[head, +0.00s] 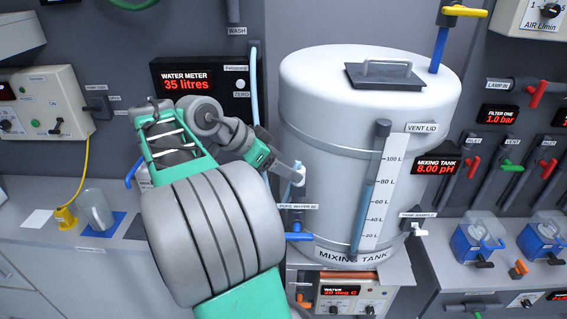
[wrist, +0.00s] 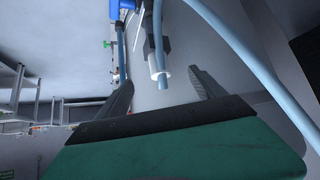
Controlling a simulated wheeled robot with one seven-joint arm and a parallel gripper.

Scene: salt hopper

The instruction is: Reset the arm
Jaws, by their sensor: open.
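My gripper (head: 290,170) is at the left side of the mixing tank, close to a white nozzle fitting above the "pure water" label (head: 296,206). In the wrist view my gripper (wrist: 163,83) is open, with its two dark fingers spread apart. A blue tube with a white collar (wrist: 161,74) shows between and beyond the fingers. I cannot tell how far away it is, and the jaws are not closed on it. My green and grey arm fills the middle left of the head view and hides part of the counter and wall.
The white mixing tank (head: 370,100) stands just right of my gripper. A blue-handled valve (head: 299,237) sits low beside it. The water meter (head: 190,82) reads 35 litres. A clear beaker (head: 96,208) stands on the left counter. Blue hoses (wrist: 262,70) cross the wrist view.

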